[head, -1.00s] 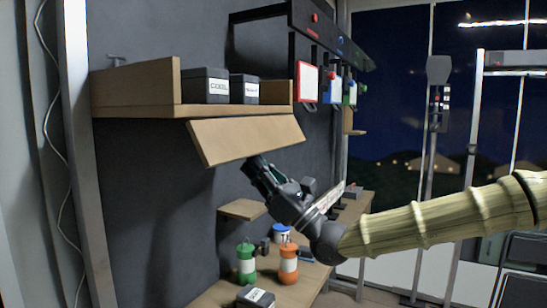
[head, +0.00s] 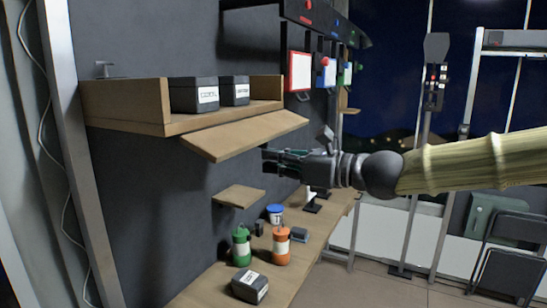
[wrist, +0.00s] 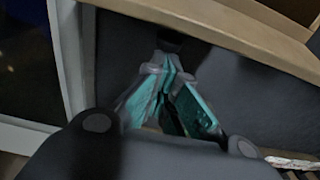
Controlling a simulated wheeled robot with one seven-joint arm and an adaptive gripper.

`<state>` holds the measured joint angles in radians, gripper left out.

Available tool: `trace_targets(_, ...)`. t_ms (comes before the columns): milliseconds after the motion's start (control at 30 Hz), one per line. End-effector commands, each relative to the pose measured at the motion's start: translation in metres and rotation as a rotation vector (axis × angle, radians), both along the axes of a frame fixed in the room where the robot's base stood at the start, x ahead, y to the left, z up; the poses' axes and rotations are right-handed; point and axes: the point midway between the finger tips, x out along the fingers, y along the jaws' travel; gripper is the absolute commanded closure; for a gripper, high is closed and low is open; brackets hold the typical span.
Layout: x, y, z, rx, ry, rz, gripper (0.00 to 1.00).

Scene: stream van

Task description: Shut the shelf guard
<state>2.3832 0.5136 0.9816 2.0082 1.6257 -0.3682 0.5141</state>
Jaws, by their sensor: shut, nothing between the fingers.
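The shelf guard (head: 245,136) is a long wooden flap along the lower front edge of the wall shelf (head: 125,104). It tilts outward and slightly down, leaving the shelf's front open. My gripper (head: 266,158) is just under the guard's right part, with its fingers pointing left toward the dark wall. In the wrist view the teal-padded fingers of my gripper (wrist: 168,52) are together and empty, below a wooden board (wrist: 215,32), likely the guard. I cannot tell whether the fingertips touch it.
Two dark labelled boxes (head: 194,94) (head: 235,90) stand on the shelf. Below are a small wooden ledge (head: 239,196) and a bench (head: 208,286) with a green bottle (head: 241,247), an orange bottle (head: 281,247) and a black box (head: 250,287). Framed panels (head: 299,71) hang at right.

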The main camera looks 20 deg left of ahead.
Motion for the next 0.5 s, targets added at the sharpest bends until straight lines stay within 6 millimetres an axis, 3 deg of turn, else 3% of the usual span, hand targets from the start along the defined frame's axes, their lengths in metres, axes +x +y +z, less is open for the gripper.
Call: trace_targets(500,-0.006,-0.025,0.033,0.006,0.000,0.002,1.00)
